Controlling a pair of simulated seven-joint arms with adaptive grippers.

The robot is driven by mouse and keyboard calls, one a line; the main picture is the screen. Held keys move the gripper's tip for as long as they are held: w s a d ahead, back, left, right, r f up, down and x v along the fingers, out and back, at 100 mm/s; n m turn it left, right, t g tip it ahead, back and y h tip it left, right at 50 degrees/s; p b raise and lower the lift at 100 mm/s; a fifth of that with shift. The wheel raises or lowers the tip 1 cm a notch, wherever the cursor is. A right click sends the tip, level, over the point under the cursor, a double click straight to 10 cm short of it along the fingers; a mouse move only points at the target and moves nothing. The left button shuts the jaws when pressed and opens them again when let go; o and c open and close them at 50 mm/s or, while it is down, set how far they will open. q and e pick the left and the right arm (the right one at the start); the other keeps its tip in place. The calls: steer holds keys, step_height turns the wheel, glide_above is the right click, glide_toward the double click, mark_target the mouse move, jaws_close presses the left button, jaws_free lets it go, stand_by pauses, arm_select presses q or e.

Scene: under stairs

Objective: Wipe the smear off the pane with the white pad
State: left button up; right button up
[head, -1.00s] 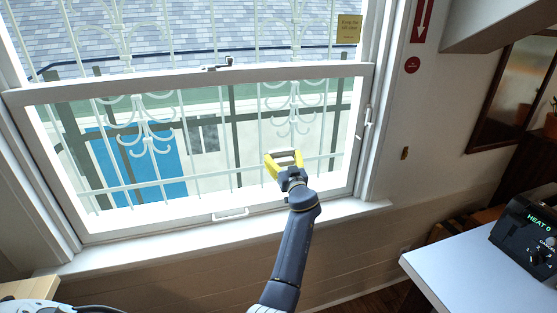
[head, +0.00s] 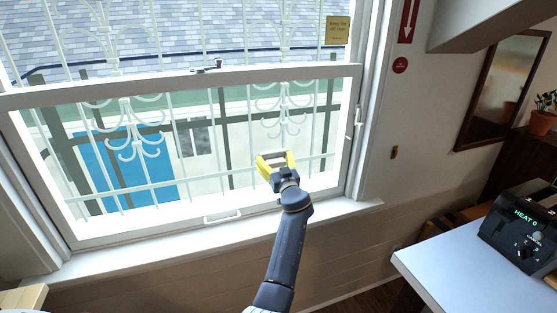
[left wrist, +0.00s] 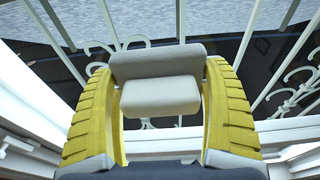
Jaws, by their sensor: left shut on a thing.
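The pane (head: 205,180) is the lower sash of the white window, with outdoor bars showing through it. My left gripper (head: 274,157) has yellow fingers and is in front of the pane's lower right part. It is shut on the white pad (head: 276,154), seen small between the fingertips. In the left wrist view the pad (left wrist: 160,95) sits between both yellow fingers, with a grey block along its far side. I cannot tell whether it touches the glass. I can make out no smear in either view. My right gripper is not in view.
A white sill (head: 180,248) runs below the window, and a sash handle (head: 222,216) sticks out at the bottom. A sash lock (head: 206,68) sits on the middle rail. A white-topped table (head: 450,265) with a black toaster (head: 525,230) stands at the right.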

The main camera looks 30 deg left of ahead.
mark_target(250, 160)
arm_select(q)
steer(key=shift+s+a, duration=1.7)
steer(key=shift+s, duration=0.1)
steer(key=shift+s+a, duration=1.15)
steer(key=shift+a, duration=0.2)
